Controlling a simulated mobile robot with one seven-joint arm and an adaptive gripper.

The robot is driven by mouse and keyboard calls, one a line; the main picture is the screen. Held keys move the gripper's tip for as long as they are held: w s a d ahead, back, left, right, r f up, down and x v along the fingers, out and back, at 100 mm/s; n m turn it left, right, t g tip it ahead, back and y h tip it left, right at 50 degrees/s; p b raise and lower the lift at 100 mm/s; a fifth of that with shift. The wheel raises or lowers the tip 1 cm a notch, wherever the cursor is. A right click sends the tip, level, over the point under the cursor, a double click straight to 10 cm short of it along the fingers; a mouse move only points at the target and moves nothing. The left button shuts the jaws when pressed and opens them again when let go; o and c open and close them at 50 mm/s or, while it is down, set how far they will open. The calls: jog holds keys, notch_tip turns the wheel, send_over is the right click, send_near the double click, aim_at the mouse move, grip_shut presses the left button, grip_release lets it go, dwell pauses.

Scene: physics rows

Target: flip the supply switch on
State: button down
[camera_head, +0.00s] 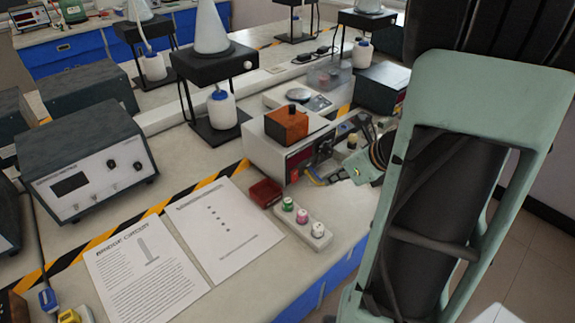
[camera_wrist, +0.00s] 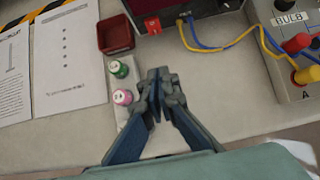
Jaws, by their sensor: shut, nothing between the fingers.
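The supply is a pale box with a dark front and a red display (camera_head: 299,160), standing near the table's front edge. Its lower front also shows at the top of the wrist view (camera_wrist: 200,10). A small red switch (camera_wrist: 152,25) is at the left of that front; whether it is on or off I cannot tell. My gripper (camera_wrist: 157,73) is shut and empty in the wrist view, below the switch in the picture and apart from it. It covers part of the pale strip with bulbs.
A pale strip (camera_head: 295,216) with green, pink and white pieces lies before the supply, beside a red tray (camera_head: 265,192). Blue and yellow wires run right to a bulb board (camera_wrist: 285,50). Printed sheets (camera_head: 145,262) lie left. An orange box (camera_head: 286,124) sits on the supply.

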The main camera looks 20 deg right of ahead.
aim_at(295, 177)
jog(key=b+x, duration=0.3)
jog(key=x, duration=0.6)
jog(key=shift+f, duration=0.25)
jog(key=w, duration=0.2)
jog(key=w+a, duration=0.1)
jog(key=shift+w+f, duration=0.1)
jog(key=shift+f, duration=0.25)
jog(key=shift+w+a, duration=0.2)
jog(key=shift+w, duration=0.3)
jog(key=shift+f, duration=0.1)
jog(key=shift+w+a+f, duration=0.1)
jog(key=shift+w+f, duration=0.1)
jog(key=shift+w, duration=0.05)
jog(key=shift+r, duration=0.25)
